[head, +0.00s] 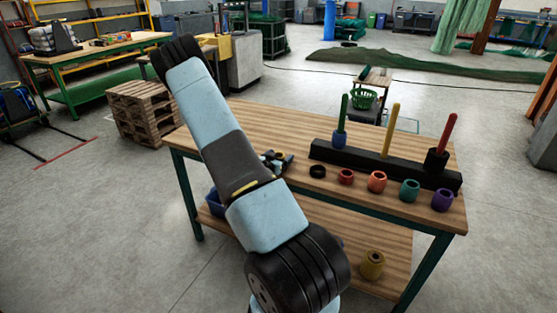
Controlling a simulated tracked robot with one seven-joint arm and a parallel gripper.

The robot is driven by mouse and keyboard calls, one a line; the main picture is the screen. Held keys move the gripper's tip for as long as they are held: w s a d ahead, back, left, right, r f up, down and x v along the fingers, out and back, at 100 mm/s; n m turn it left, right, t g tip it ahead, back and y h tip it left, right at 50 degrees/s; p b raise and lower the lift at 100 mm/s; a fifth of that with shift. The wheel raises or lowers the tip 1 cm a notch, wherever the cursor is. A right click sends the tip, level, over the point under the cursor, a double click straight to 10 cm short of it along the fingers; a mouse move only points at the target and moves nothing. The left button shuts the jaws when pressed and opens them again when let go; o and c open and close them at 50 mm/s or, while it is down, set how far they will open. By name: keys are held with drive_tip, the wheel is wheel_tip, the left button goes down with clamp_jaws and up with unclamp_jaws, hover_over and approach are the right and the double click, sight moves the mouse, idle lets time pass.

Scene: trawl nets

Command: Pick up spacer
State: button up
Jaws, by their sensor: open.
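Several cup-like or ring-like spacers stand in a row on the wooden workbench (240,121): a flat black ring (318,171), a red spacer (346,177), an orange spacer (377,182), a teal spacer (409,190) and a purple spacer (442,200). A yellow spacer (372,265) is on the lower shelf. Behind the row is a black peg base (365,163). Its green peg (343,109) carries a blue spacer (339,139), its red peg (447,133) a black one (437,160); its yellow peg (390,130) looks bare.
My arm crosses the left part of the bench and hides some of it. A blue bin (215,203) is at the lower shelf's left. Pallets (142,112) stand left; the floor to the right is clear.

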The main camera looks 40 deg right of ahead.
drive_tip(key=shift+w+d, duration=0.15)
drive_tip(key=shift+d, duration=0.05)
drive_tip(key=c, duration=1.1)
drive_tip(key=shift+o, duration=0.2)
drive_tip(key=shift+r, duration=0.1)
